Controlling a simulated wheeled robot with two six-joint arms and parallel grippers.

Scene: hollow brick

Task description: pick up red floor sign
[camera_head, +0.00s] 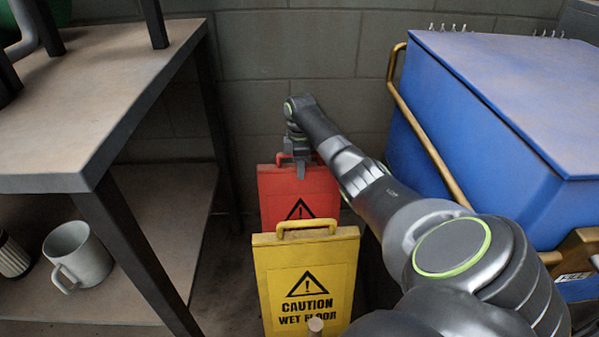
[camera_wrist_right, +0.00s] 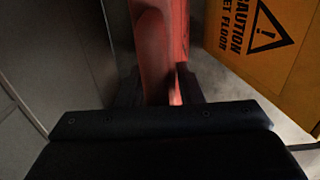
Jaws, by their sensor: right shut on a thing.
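The red floor sign (camera_head: 290,197) stands behind a yellow caution sign in the head view, its lower part hidden by it. My right gripper (camera_head: 300,168) reaches down to the top of the red sign and is shut on it near its handle. In the right wrist view the red sign (camera_wrist_right: 158,50) runs between the dark fingers of the right gripper (camera_wrist_right: 160,88). My left gripper is not in view.
The yellow wet floor sign (camera_head: 305,275) stands just in front of the red one. A shelf unit (camera_head: 120,80) with a grey mug (camera_head: 85,258) is on the left. A blue bin (camera_head: 500,110) with a brass rail is on the right. A block wall (camera_head: 290,60) closes the back.

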